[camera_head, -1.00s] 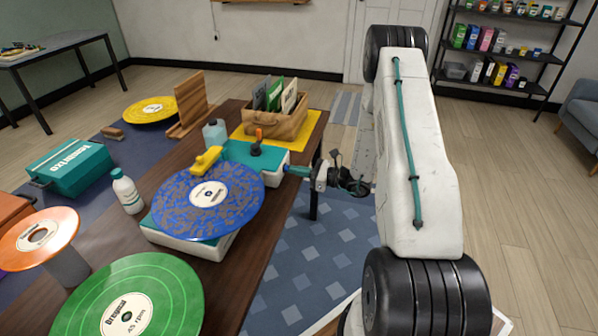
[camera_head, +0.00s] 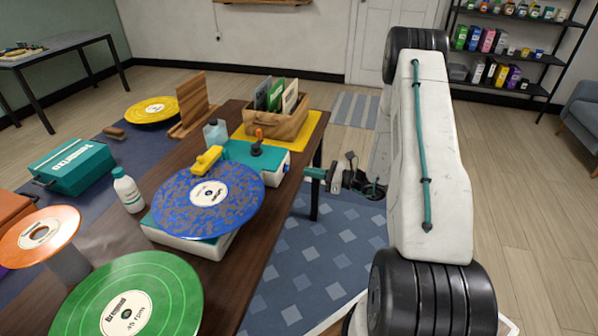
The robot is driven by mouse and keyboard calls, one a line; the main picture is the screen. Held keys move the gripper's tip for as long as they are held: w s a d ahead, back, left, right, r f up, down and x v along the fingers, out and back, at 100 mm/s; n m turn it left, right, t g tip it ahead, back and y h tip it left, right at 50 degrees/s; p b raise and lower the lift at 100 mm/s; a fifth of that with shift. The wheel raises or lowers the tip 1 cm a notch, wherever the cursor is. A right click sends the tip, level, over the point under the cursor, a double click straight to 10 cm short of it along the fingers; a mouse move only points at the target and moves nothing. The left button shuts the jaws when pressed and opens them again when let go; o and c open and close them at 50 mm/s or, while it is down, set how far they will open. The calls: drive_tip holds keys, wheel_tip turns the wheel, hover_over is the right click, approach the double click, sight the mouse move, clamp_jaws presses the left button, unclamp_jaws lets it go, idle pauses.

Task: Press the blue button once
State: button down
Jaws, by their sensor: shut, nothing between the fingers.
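A white box with a teal top (camera_head: 256,158) stands near the table's right edge, with a black knob and an orange part on top. A small bluish spot (camera_head: 286,168) shows on its right side face; it may be the blue button, but it is too small to be sure. My gripper (camera_head: 308,172), with teal fingers, is shut and empty to the right of that face. A visible gap separates the fingertips from the box. Whether the button is pushed in cannot be seen.
A blue speckled record (camera_head: 227,208) lies on a white and teal player in front of the box. A wooden crate (camera_head: 290,128) stands behind it. A clear bottle (camera_head: 216,134) is at its left. Open floor lies right of the table (camera_head: 262,239).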

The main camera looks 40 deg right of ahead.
drive_tip(key=v, duration=0.8)
drive_tip(key=shift+f, duration=0.1)
idle(0.5)
drive_tip(key=s+a+r+n+g+y, duration=0.1)
drive_tip(key=s+a+n+g+y, duration=0.25)
drive_tip(key=s+a+g, duration=0.2)
drive_tip(key=s+a+r+n+g+h, duration=0.2)
drive_tip(key=s+a+r+n+h, duration=0.2)
drive_tip(key=r, duration=0.6)
drive_tip(key=s+a+r+n+g+h, duration=0.3)
drive_tip(key=s+a+r+n+h, duration=0.2)
drive_tip(key=s+a+r+n, duration=0.4)
drive_tip(key=s+a+r+n+g+h, duration=0.2)
drive_tip(key=s+a+r+n+h, duration=0.3)
drive_tip(key=r+n, duration=0.6)
drive_tip(key=s+a+n, duration=0.1)
drive_tip(key=s+a, duration=0.1)
drive_tip(key=s, duration=0.1)
drive_tip(key=shift+a, duration=0.2)
